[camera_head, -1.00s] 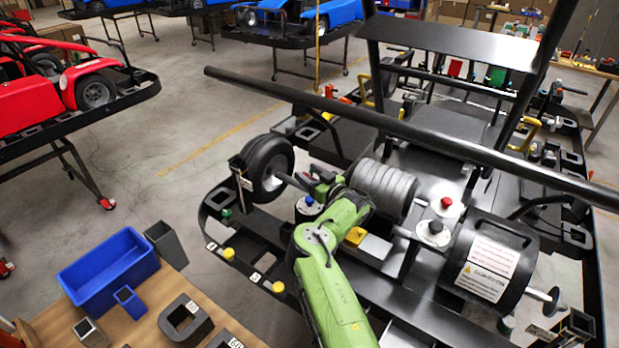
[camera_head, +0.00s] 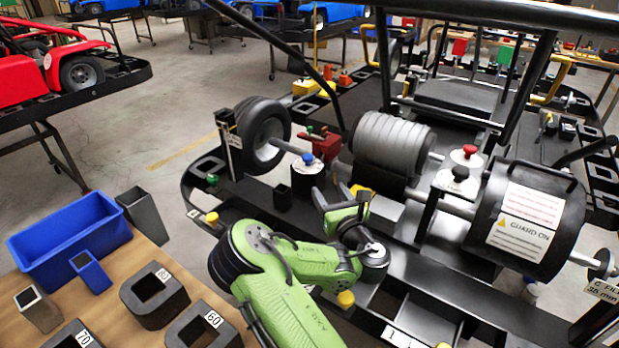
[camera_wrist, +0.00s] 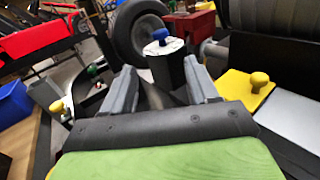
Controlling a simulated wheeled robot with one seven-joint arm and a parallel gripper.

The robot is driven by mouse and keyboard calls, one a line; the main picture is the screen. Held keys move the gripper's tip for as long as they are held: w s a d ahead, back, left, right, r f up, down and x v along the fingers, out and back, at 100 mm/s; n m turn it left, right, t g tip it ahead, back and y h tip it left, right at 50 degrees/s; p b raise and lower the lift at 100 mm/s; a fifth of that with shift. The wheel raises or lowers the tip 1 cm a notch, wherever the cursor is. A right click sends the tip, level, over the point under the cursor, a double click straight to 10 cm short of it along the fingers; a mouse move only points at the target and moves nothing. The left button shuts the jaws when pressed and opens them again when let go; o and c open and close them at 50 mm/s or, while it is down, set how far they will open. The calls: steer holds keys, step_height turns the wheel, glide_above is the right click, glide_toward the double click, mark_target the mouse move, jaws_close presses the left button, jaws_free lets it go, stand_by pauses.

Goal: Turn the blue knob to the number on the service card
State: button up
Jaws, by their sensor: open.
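The blue knob (camera_head: 307,158) sits on top of a dark round post with a pale dial face, between the black wheel and the grey ribbed cylinder. It also shows in the wrist view (camera_wrist: 160,35), on the white dial (camera_wrist: 164,47); the dial's numbers are too small to read. My gripper (camera_head: 328,200) is just in front of the post in the head view. In the wrist view my gripper (camera_wrist: 158,80) has its two grey fingers spread apart, with nothing between them; the knob is beyond the fingertips. I cannot pick out the service card for certain.
A black wheel (camera_head: 262,135) stands left of the knob, a red block (camera_head: 322,144) behind it and the ribbed cylinder (camera_head: 393,140) to its right. A yellow knob (camera_wrist: 259,80) is right of my fingers. A red knob (camera_head: 469,150) stands further right.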

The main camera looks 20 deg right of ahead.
mark_target(310, 161)
steer(key=w+p, duration=0.2)
steer(key=w, duration=0.3)
steer(key=w+p, duration=0.2)
steer(key=w, duration=0.3)
steer(key=w+p, duration=0.2)
steer(key=w, duration=0.3)
steer(key=shift+w+d+p, duration=0.25)
steer(key=shift+d+p, duration=0.05)
steer(key=shift+d, duration=0.1)
